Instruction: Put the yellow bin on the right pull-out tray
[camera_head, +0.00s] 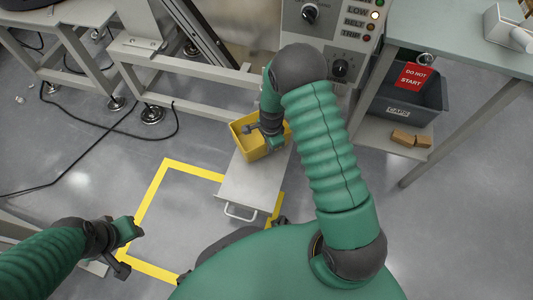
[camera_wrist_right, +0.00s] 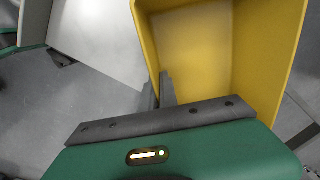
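The yellow bin (camera_head: 246,147) is at the far end of the grey pull-out tray (camera_head: 250,190); whether it rests on the tray or hangs just above it I cannot tell. In the right wrist view the bin (camera_wrist_right: 215,55) looks empty inside. My right gripper (camera_head: 262,130) reaches down at the bin; in the wrist view its fingers (camera_wrist_right: 159,92) are close together on the bin's near wall. The tray (camera_wrist_right: 105,35) lies beside the bin there. My left gripper (camera_head: 130,245) hangs low at the left, away from the bin, and its finger opening is unclear.
Yellow floor tape (camera_head: 152,194) frames the tray area. A machine panel with knobs (camera_head: 328,30) stands behind. At the right, a grey bin (camera_head: 408,100) and brown blocks (camera_head: 410,139) sit on a shelf under a table (camera_head: 445,42). A black cable (camera_head: 95,140) lies on the left floor.

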